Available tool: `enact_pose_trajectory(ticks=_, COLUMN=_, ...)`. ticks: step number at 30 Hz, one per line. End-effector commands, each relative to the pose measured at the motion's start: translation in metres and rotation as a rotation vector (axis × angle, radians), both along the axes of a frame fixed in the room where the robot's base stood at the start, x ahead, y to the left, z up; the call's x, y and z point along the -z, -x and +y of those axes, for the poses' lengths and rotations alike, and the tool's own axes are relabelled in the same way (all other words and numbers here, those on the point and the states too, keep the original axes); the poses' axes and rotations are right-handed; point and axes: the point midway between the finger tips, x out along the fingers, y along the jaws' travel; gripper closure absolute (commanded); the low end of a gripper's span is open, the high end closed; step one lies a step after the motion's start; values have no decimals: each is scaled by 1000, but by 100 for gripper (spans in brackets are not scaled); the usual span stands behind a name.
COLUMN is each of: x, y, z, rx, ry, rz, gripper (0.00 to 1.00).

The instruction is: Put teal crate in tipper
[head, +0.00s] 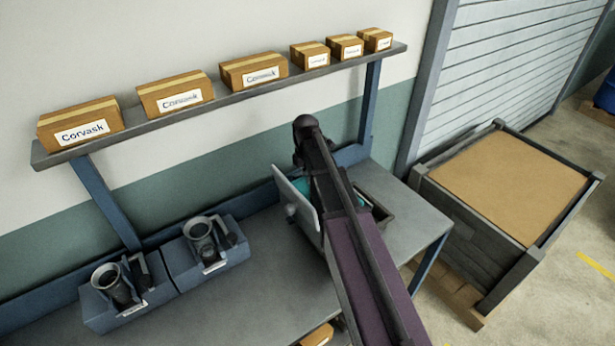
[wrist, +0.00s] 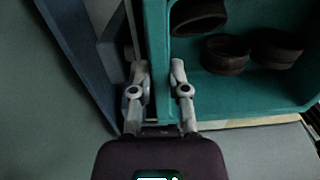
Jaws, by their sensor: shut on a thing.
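The teal crate (wrist: 238,88) fills the right of the wrist view, with several dark rings (wrist: 226,54) inside. My gripper (wrist: 158,75) is shut on its left wall, one finger on each side. In the head view, bits of teal (head: 302,186) show beside my arm on the bench; my arm hides most of the crate and the gripper. A grey upright plate with a knob, apparently part of the tipper (head: 299,212), stands just left of my arm, and a dark-rimmed frame shows to its right. I cannot tell whether the crate rests in the tipper.
Two blue-grey units with black cylinders (head: 115,286) (head: 204,242) stand on the bench (head: 245,300) at left. A shelf (head: 222,108) with several cardboard boxes runs above. A large grey bin (head: 470,220) stands right of the bench. The bench's right end is clear.

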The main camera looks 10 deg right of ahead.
Motion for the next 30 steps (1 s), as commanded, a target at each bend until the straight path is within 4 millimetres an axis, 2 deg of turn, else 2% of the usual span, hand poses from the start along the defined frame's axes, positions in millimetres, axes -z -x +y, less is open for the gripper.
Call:
enact_pose_trajectory(ticks=2, x=3, y=0, z=0, rx=0, ry=0, rz=1, gripper=100)
enact_pose_trajectory(ticks=3, x=2, y=0, z=0, rx=0, ry=0, rz=0, gripper=70)
enact_pose_trajectory(ticks=6, x=2, y=0, z=0, rx=0, ry=0, rz=0, gripper=44)
enact_pose_trajectory(ticks=20, x=0, y=0, z=0, rx=1, ry=0, rz=0, gripper=44)
enact_pose_trajectory(ticks=30, x=-17, y=-1, z=0, rx=1, ry=0, rz=0, gripper=44)
